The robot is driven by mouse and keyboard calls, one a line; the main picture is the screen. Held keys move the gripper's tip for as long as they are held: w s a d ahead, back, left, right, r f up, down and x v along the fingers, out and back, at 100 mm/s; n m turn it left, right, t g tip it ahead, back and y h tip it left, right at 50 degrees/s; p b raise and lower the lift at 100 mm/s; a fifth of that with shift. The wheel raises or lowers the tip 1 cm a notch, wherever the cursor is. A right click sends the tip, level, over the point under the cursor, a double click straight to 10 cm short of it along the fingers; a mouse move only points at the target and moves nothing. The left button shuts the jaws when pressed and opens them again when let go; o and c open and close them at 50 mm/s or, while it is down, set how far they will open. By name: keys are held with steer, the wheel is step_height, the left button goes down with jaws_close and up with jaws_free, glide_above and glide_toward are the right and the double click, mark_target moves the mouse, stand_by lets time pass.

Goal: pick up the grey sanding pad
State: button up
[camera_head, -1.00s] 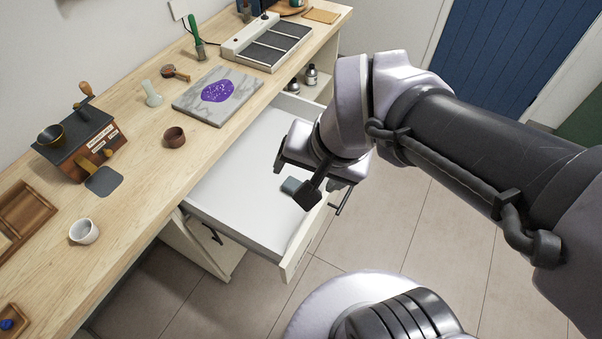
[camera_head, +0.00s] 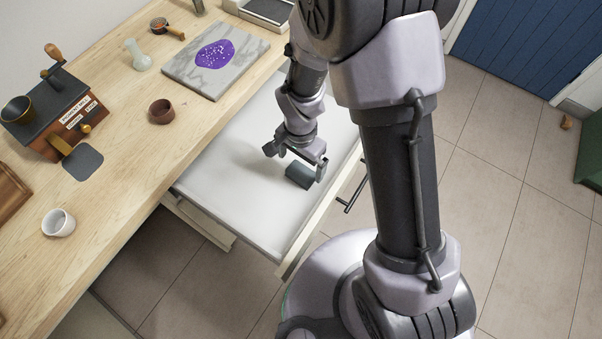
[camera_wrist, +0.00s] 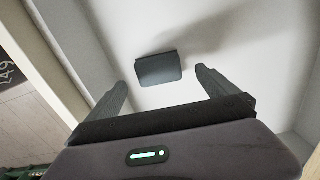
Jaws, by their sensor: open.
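The grey sanding pad (camera_head: 299,175) is a small dark grey block. It lies on the white floor of the open drawer (camera_head: 235,190), near the drawer's front panel. In the wrist view the pad (camera_wrist: 159,69) lies flat ahead of my fingertips, roughly between their lines, with white drawer floor around it. My gripper (camera_head: 296,160) is inside the drawer area, pointing down beside the pad. In the wrist view my gripper (camera_wrist: 160,80) has its fingers wide apart with nothing between them. I cannot tell its exact height above the drawer floor.
The drawer's front wall (camera_head: 320,215) and handle (camera_head: 350,190) stand close to my gripper. The worktop above holds a marble slab (camera_head: 190,75), a brown cup (camera_head: 161,111), a white cup (camera_head: 58,223) and a pigment mill (camera_head: 60,115). The rest of the drawer is empty.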

mark_target(301, 171)
step_height(301, 171, down, 5)
steer(key=b, duration=0.3)
steer(key=shift+s+f, duration=0.1)
steer(key=shift+f, duration=0.05)
steer(key=shift+r, duration=0.2)
steer(key=shift+c, duration=0.5)
steer(key=c, duration=1.3)
step_height(301, 171, up, 10)
steer(key=p, duration=0.5)
steer(key=shift+c, duration=0.2)
